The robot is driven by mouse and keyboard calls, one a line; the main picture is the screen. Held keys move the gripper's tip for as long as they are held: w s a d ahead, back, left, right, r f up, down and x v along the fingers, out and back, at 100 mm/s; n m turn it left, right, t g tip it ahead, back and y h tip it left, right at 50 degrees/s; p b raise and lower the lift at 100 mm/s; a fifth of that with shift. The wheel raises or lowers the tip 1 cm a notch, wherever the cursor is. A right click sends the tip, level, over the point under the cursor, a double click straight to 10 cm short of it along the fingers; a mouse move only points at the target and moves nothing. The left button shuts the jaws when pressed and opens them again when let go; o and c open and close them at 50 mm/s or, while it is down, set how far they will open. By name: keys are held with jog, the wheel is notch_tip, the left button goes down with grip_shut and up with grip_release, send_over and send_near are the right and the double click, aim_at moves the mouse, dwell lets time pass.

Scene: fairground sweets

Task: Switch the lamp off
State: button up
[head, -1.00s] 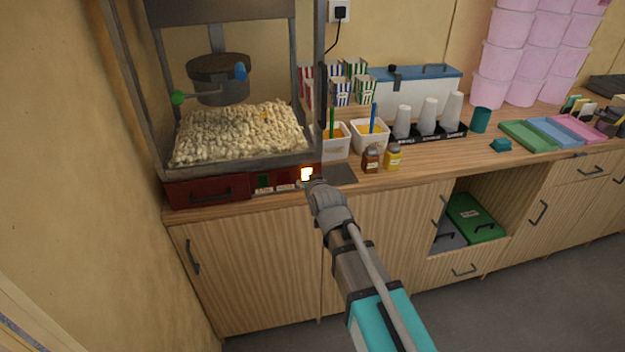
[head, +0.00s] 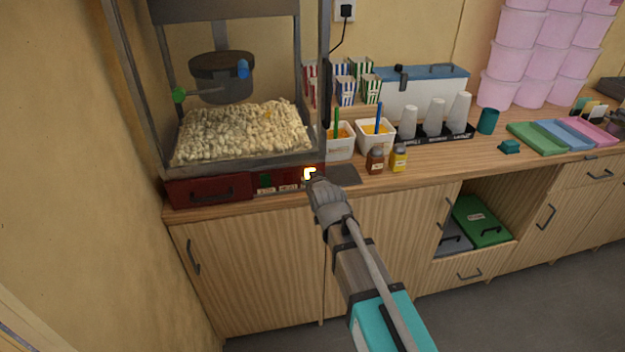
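The popcorn machine (head: 238,167) stands at the left end of the counter, with popcorn heaped inside. Its red front base carries a row of small switches (head: 265,181). A bright, lit yellow-white switch (head: 310,174) glows at the right end of this row. My gripper (head: 316,183) is at the front of the machine, at or just in front of the lit switch and partly covering it. I cannot tell whether it touches. The fingertips are too small and hidden to show whether they are open or shut.
A dark flat plate (head: 343,176) lies right of the machine. Brown (head: 375,160) and yellow (head: 399,158) jars, white tubs (head: 376,134) and a cup rack (head: 436,134) stand farther right. A red drawer (head: 210,190) is left of the switches. Cabinet doors (head: 255,265) are below.

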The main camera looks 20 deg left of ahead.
grip_shut()
jog(key=shift+r, duration=0.1)
jog(key=shift+p, duration=0.45)
jog(key=shift+r+g+h+p, duration=0.3)
jog(key=shift+g+p, duration=0.1)
jog(key=shift+p, duration=0.35)
jog(key=shift+g+h+p, duration=0.4)
jog(key=shift+g+p, duration=0.2)
jog(key=shift+p, duration=0.4)
jog(key=shift+f, duration=0.1)
